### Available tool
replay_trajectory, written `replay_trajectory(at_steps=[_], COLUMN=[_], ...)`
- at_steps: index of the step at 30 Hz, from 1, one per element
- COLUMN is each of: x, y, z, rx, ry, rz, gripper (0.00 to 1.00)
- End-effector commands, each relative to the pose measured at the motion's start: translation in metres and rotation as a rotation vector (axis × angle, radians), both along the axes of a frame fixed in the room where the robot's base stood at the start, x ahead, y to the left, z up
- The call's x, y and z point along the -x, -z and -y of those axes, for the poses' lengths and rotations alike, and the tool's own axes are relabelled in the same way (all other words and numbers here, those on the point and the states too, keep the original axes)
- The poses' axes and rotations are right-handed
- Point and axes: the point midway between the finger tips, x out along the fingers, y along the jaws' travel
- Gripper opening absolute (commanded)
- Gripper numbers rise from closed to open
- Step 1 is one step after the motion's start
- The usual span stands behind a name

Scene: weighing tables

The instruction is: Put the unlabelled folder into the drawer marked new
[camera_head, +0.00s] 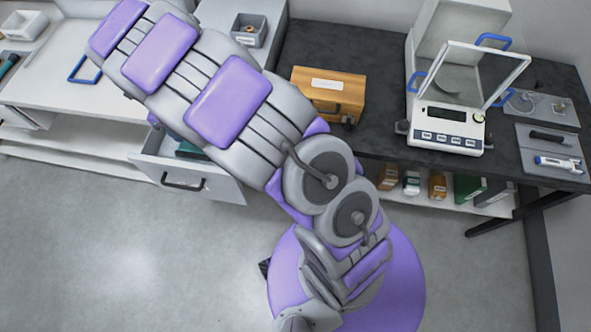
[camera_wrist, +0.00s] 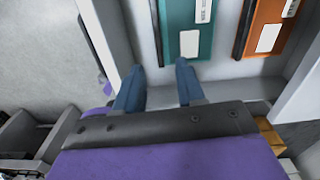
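A drawer (camera_head: 220,188) stands open under the left counter in the head view, with part of a green folder (camera_head: 190,148) showing inside. In the wrist view, a teal folder (camera_wrist: 180,45) and an orange folder (camera_wrist: 250,42) lie side by side in a light grey drawer (camera_wrist: 142,40). Each has white labels and a dark edge; the writing is too small to read. My gripper (camera_wrist: 158,82) is open, its two blue fingers apart just short of the teal folder, with nothing between them. It is hidden in the head view. No folder without labels and no "new" mark can be made out.
A black table (camera_head: 380,70) on the right holds a wooden box (camera_head: 325,92), a balance (camera_head: 446,132) and a grey tray (camera_head: 550,145). Bottles and boxes stand on its lower shelf (camera_head: 490,205). A small grey bin (camera_head: 248,30) is at the back. The grey floor (camera_head: 90,250) at left is clear.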

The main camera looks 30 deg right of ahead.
Motion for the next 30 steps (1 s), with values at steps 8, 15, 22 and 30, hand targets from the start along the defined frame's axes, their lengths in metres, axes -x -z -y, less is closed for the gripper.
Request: replay_trajectory(at_steps=[8, 15, 22, 30], x=[0.053, 0.128, 0.213, 0.31], y=[-0.074, -0.121, -0.147, -0.154], z=[0.083, 0.136, 0.169, 0.188], rx=[0.025, 0.001, -0.058, -0.143], ry=[-0.414, -0.855, -1.311, -1.855], rz=[-0.026, -0.072, -0.103, -0.112], gripper=[0.39, 0.39, 0.39, 0.39])
